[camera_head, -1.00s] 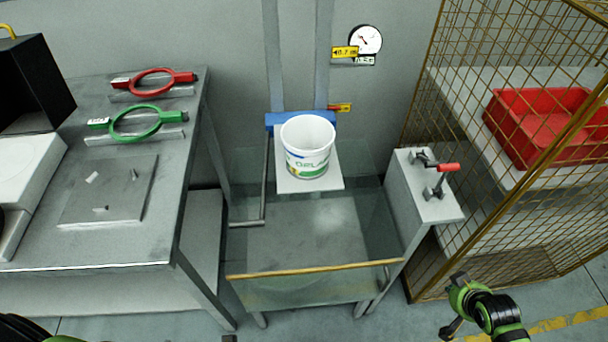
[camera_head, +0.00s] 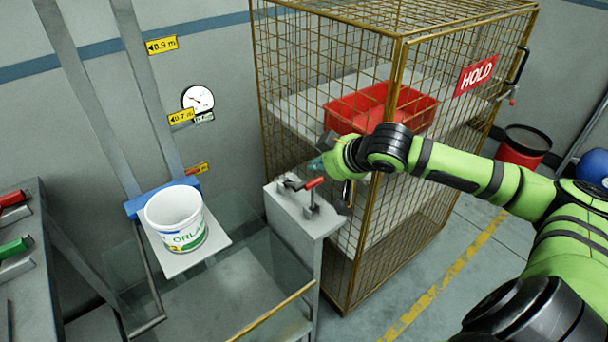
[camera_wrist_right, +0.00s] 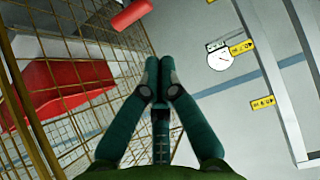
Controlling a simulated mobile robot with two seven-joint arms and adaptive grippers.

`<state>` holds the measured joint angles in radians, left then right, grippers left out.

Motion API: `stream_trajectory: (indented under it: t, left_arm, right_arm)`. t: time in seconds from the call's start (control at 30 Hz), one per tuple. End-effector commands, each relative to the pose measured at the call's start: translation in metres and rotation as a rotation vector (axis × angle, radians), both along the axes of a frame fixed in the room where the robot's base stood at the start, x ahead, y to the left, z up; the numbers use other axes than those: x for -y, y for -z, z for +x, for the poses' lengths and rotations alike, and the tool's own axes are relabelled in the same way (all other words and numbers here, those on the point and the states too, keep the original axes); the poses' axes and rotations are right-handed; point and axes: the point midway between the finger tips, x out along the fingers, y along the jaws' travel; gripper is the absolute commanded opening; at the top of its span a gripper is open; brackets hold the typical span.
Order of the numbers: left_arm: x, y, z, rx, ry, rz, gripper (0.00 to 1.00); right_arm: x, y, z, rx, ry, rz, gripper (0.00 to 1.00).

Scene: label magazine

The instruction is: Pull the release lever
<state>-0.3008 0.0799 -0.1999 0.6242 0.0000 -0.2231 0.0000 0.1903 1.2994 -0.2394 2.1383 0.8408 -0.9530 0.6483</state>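The release lever has a red handle (camera_head: 314,183) on dark metal fittings. It is mounted on top of a grey pedestal (camera_head: 290,235) beside the cage. My right gripper (camera_head: 316,163) is just above and behind the lever in the head view, in front of the cage mesh. In the right wrist view its two teal fingers (camera_wrist_right: 158,62) come together at the tips with nothing between them. The red handle (camera_wrist_right: 132,14) shows beyond the fingertips at the top of that view, apart from them. My left gripper is out of view.
A wire cage (camera_head: 400,40) holding a red bin (camera_head: 340,108) stands close behind and right of the lever. A white bucket (camera_head: 177,222) sits on a small platform at the left, above a clear-walled tank. A gauge (camera_head: 197,98) hangs on the wall.

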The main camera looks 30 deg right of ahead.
Motion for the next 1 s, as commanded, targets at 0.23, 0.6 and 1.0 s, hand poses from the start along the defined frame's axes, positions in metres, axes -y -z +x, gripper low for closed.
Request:
stream_trajectory:
  t: [0.23, 0.6, 1.0]
  left_arm:
    - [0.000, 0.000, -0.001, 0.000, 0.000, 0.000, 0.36]
    - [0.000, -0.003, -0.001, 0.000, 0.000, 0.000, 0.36]
    - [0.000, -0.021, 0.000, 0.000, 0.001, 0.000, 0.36]
  right_arm:
    - [0.007, -0.014, 0.003, 0.014, 0.016, 0.010, 0.00]
    - [0.007, -0.011, 0.008, 0.016, 0.018, 0.012, 0.00]
    - [0.001, 0.030, 0.059, 0.014, 0.017, 0.014, 0.00]
